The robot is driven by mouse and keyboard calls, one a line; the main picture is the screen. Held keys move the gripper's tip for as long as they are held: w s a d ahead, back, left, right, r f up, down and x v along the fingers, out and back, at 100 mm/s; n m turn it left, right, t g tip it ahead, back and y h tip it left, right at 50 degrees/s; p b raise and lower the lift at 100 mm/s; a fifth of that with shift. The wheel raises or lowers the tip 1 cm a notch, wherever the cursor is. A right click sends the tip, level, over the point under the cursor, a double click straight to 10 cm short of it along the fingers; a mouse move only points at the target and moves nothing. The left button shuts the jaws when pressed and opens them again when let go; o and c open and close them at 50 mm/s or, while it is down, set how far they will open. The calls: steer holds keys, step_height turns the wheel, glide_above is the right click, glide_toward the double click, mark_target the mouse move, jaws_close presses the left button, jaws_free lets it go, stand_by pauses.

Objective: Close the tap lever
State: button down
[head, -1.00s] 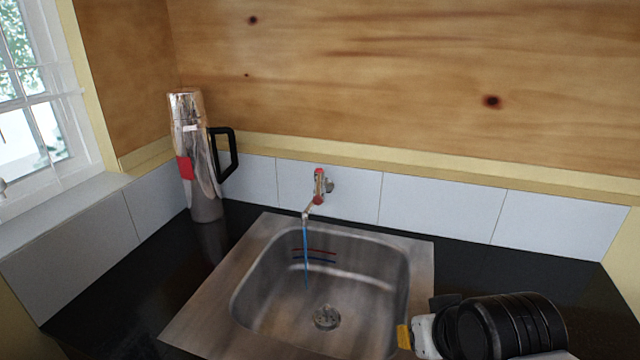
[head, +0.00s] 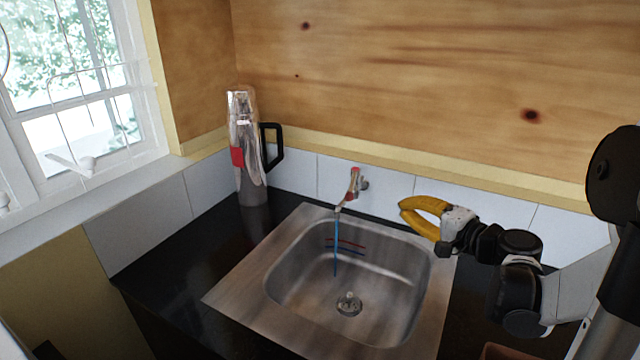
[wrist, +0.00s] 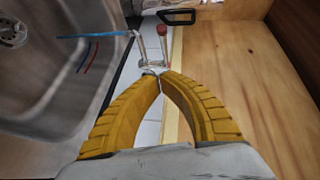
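The wall tap (head: 356,186) is a small metal fitting above the sink, with a red lever (head: 354,176). A thin blue stream (head: 336,245) runs from its spout into the sink. In the wrist view the tap (wrist: 146,60) lies just past my fingertips, with a red round end (wrist: 161,29) on its lever. My gripper (head: 402,207) has yellow fingers, and its tips meet with nothing between them. In the head view it is to the right of the tap, apart from it. In the wrist view (wrist: 160,76) the fingertips overlap the tap's base, so contact cannot be told.
The steel sink (head: 285,318) is set in a black counter (head: 185,262). A tall shiny flask (head: 247,150) with a black handle stands at the back left. White tiles and a wooden ledge run behind the tap. A window (head: 75,90) is at the left.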

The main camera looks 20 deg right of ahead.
glide_toward(353, 182)
steer(key=w+d+f, duration=0.1)
steer(key=w+f, duration=0.1)
steer(key=w, duration=0.1)
steer(key=a, duration=0.1)
steer(key=w+a+b, duration=0.1)
steer(key=a, duration=0.1)
steer(key=shift+w+f, duration=0.15)
steer(key=shift+f, duration=0.1)
